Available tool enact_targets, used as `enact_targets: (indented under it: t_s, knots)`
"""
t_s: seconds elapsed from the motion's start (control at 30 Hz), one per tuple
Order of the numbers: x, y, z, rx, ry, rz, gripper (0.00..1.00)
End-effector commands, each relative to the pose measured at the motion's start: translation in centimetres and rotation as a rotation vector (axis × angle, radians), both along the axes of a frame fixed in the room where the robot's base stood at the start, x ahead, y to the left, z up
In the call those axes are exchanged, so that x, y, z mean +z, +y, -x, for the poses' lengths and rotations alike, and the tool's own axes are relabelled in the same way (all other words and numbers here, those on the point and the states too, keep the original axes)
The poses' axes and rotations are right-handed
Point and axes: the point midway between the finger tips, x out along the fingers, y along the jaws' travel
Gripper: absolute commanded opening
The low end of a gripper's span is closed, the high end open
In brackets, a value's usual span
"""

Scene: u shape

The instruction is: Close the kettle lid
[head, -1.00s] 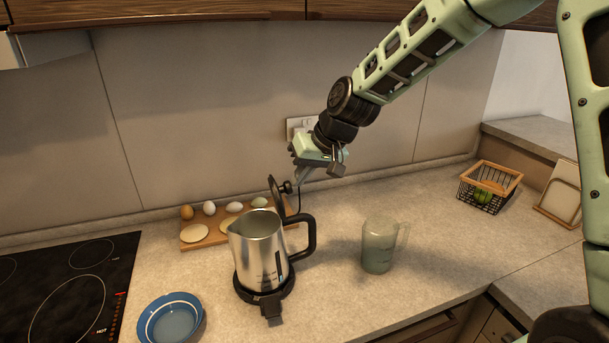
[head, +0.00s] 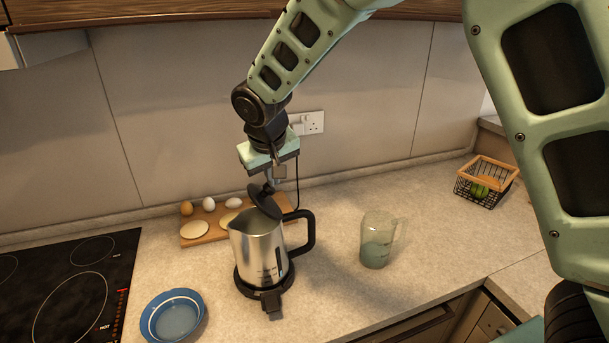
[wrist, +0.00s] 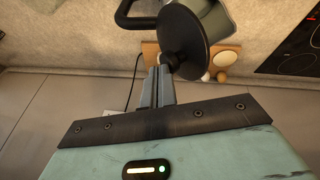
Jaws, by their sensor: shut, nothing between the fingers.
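The steel kettle (head: 258,252) stands on its black base on the counter, with its black handle at the right. Its round black lid (head: 265,203) is tilted partly open over the back of the kettle's mouth. My gripper (head: 270,183) is shut and empty, with its fingertips at the back of the lid, by the lid's knob. In the wrist view the lid (wrist: 182,40) lies just beyond my fingertips (wrist: 161,72), which look to be at the knob. Whether they touch it is hard to tell.
A wooden board (head: 205,239) with eggs and pale rounds lies behind the kettle at the left. A blue bowl (head: 172,316) is at front left, beside the black hob (head: 65,285). A translucent jug (head: 377,240) stands right of the kettle, and a wire basket (head: 486,181) is far right.

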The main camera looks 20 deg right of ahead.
Motion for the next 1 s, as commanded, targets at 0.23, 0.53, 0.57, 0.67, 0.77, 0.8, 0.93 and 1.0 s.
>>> enact_targets:
  t_s: [0.23,0.53,0.57,0.67,0.77,0.8,0.93,1.0]
  knots:
    - [-1.0,2.7,0.0,0.007,0.003,0.201,0.0]
    - [-2.6,5.5,-0.1,0.004,0.008,0.484,0.0]
    - [-2.8,5.7,-0.1,0.003,0.01,0.511,0.0]
    - [-3.5,6.4,-0.1,0.003,0.01,0.594,0.0]
    - [-4.1,6.9,-0.1,0.002,0.012,0.668,0.0]
    - [-4.3,7.0,-0.1,0.0,0.012,0.694,0.0]
    - [-4.8,7.4,-0.1,-0.001,0.015,0.74,0.0]
    - [-5.1,7.6,-0.1,-0.001,0.015,0.738,0.0]
